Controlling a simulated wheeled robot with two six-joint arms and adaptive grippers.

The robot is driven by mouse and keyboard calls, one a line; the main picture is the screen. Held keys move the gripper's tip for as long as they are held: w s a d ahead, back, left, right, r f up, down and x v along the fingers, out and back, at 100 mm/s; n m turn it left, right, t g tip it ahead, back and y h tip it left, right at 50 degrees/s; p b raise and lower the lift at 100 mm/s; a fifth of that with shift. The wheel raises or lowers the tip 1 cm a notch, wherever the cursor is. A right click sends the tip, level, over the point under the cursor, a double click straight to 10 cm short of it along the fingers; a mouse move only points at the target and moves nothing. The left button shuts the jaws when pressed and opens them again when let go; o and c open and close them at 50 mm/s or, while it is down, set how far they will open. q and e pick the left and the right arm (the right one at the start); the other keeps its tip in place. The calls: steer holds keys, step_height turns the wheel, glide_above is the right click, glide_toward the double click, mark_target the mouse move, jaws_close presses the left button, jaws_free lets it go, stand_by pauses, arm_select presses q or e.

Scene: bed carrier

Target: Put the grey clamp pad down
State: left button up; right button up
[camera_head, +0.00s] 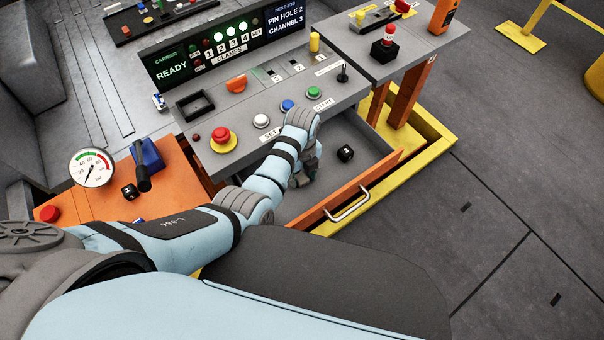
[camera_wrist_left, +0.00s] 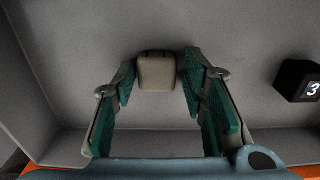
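The grey clamp pad (camera_wrist_left: 157,72) is a small pale block between the fingertips of my left gripper (camera_wrist_left: 157,75) in the left wrist view. My right gripper is not in view.
A black cube marked 3 (camera_head: 345,153) lies in the drawer, right of my left gripper; it also shows in the left wrist view (camera_wrist_left: 299,82). The button console (camera_head: 240,148) overhangs the drawer's back. The drawer's orange front has a metal handle (camera_head: 347,204). Drawer floor around the pad is clear.

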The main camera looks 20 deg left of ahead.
mark_target(301, 179)
arm_select(q)
steer(key=shift+o, duration=0.3)
steer(key=shift+s+r, duration=0.65)
steer(key=shift+s, duration=0.25)
steer(key=r+p, duration=0.1)
steer(key=r, duration=0.1)
steer(key=r+p, duration=0.1)
steer(key=r, duration=0.1)
steer(key=w+r+p, duration=0.1)
steer(key=r, duration=0.2)
steer(key=shift+r, duration=0.1)
steer(key=r, duration=0.1)
steer(key=r+p, duration=0.1)
steer(key=r, duration=0.2)
steer(key=shift+s+r, duration=0.15)
steer(key=shift+s, duration=0.15)
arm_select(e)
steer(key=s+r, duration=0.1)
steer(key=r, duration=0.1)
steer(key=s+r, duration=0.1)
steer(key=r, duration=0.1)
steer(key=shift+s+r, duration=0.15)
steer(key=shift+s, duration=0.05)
arm_select(q)
steer(key=shift+w, duration=0.1)
